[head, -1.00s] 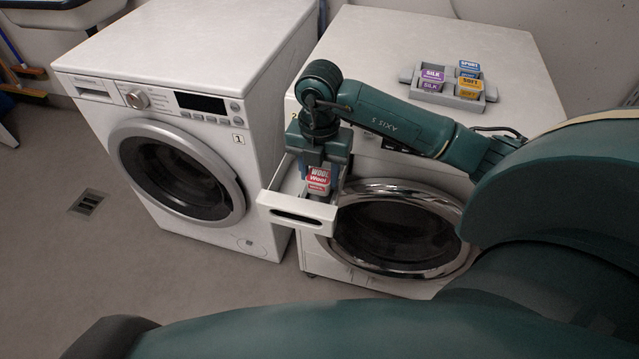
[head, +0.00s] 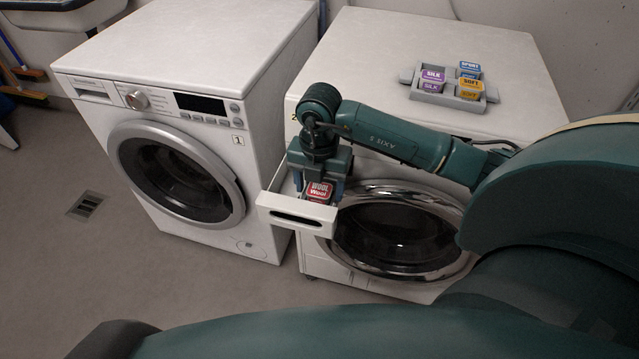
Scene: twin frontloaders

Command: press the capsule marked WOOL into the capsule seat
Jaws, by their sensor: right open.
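The red capsule marked WOOL (head: 319,191) is in the pulled-out white drawer (head: 296,218) of the right washing machine, just behind the drawer's front. Its lower part is hidden, and so is the capsule seat, so I cannot tell how deep it sits. My right gripper (head: 319,186) points down over the drawer, open, with its fingers apart on either side of the capsule. I cannot tell whether a finger touches it. My left gripper is not in view.
A grey tray (head: 421,97) on the right machine holds SILK (head: 432,80), SPORT (head: 469,69) and SOFT (head: 470,88) capsules. The left washing machine (head: 190,60) stands beside it. The round door (head: 405,235) is below the drawer, to the right. The floor in front is clear.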

